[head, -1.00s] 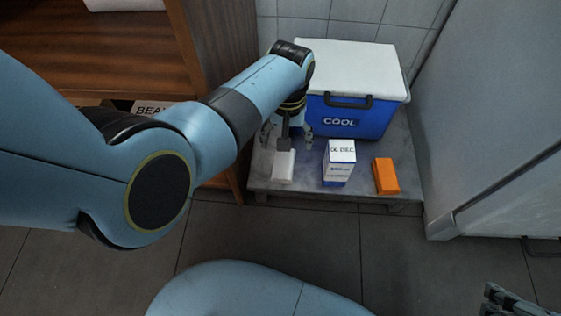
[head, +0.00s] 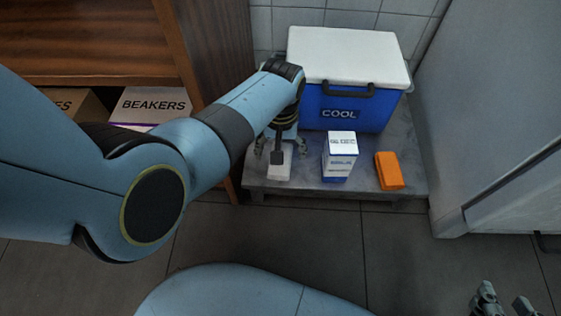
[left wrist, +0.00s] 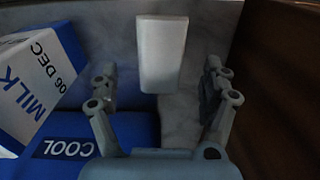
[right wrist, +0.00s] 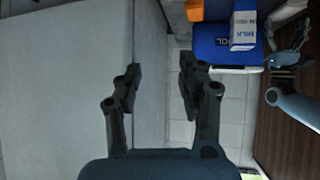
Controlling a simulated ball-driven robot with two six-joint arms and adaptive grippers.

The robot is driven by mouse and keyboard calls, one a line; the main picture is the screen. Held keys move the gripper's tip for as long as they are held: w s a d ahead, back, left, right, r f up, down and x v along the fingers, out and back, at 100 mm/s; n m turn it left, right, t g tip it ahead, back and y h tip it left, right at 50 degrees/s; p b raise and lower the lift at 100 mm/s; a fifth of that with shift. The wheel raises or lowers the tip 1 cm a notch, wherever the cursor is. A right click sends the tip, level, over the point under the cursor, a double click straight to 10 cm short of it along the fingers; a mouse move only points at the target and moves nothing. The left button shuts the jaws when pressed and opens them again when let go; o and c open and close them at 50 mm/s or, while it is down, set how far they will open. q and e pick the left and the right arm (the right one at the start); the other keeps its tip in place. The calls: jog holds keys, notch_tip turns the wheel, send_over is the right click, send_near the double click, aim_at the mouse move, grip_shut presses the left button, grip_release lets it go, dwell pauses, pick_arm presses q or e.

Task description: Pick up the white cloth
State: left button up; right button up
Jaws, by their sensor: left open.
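The white cloth, a folded block-like piece (head: 280,167), lies at the front left of the grey low table (head: 300,183). In the left wrist view the cloth (left wrist: 162,52) sits ahead of the fingers, midway between them and apart from both. My left gripper (head: 275,150) is open and empty above the cloth, partly covering it in the head view; its fingers also show in the left wrist view (left wrist: 162,84). My right gripper (head: 504,302) is at the lower right of the head view, away from the table. In the right wrist view it is open and empty (right wrist: 160,72).
A blue and white cooler (head: 345,108) stands behind the cloth. A milk carton (head: 339,158) and an orange block (head: 389,171) stand to its right. A wooden shelf (head: 215,60) with a beakers box (head: 150,106) borders the left; a grey appliance (head: 490,110) borders the right.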

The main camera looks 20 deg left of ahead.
pick_arm(q)
jog(key=shift+s+f, duration=0.2)
jog(key=shift+f, duration=0.45)
jog(key=shift+w+f+b, duration=0.1)
jog(key=shift+f+b, duration=0.8)
jog(key=shift+b, duration=0.15)
jog(key=c, duration=1.2)
pick_arm(e)
jog(key=w+a+r+t+y, duration=0.1)
jog(key=w+r+t, duration=0.4)
jog(key=r, duration=0.3)
jog(key=shift+w+r+n+t, duration=0.3)
jog(key=shift+w+n+t, duration=0.1)
jog(key=shift+w, duration=0.5)
